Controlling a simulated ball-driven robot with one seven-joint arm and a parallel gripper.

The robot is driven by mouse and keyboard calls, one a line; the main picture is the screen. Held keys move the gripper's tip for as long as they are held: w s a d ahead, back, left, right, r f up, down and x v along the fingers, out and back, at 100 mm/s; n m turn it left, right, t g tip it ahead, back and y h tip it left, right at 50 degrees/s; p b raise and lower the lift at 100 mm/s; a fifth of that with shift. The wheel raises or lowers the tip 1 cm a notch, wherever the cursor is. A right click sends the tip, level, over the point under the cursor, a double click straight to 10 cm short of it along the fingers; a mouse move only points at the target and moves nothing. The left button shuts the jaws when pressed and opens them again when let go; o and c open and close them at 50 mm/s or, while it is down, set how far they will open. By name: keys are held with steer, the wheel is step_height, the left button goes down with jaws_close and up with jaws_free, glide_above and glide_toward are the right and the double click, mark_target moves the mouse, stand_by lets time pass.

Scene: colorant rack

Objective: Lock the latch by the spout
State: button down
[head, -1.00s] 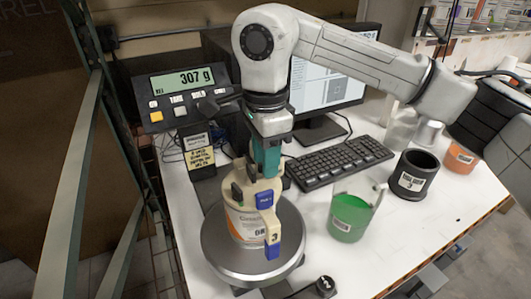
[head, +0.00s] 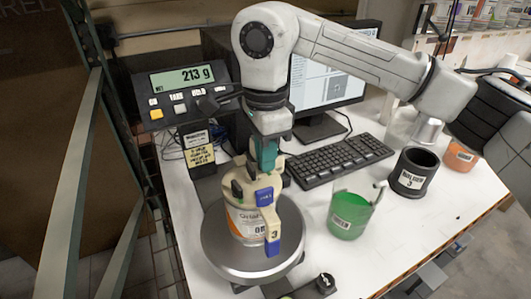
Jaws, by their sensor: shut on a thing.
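A white paint can (head: 243,226) with a cream pouring lid (head: 242,186) stands upright on the round scale plate (head: 226,262). Dark latch parts (head: 237,190) show at the lid's left side. My gripper (head: 266,160) points down at the back of the lid, with its teal fingers close together at it. The exact part between the fingers is hidden.
The scale display (head: 188,78) reads 213 g. A green cup (head: 349,217) and a black cup (head: 413,174) stand to the right, with an orange cup (head: 460,158) beyond. A keyboard (head: 340,158) lies behind. The white table is clear at front right.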

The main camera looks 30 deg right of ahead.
steer(key=shift+m+b, duration=0.4)
steer(key=shift+m, duration=0.1)
steer(key=m+b, duration=0.1)
steer(key=m, duration=0.1)
steer(key=shift+f+m+b, duration=0.15)
steer(key=shift+m+b, duration=0.25)
steer(key=m+b, duration=0.2)
steer(key=m, duration=0.1)
steer(key=shift+m, duration=0.4)
steer(key=m+b, duration=0.1)
steer(key=m, duration=0.3)
steer(key=shift+b, duration=0.35)
steer(key=shift+m+b, duration=0.65)
steer(key=shift+m, duration=1.75)
steer(key=c, duration=1.2)
jaws_free()
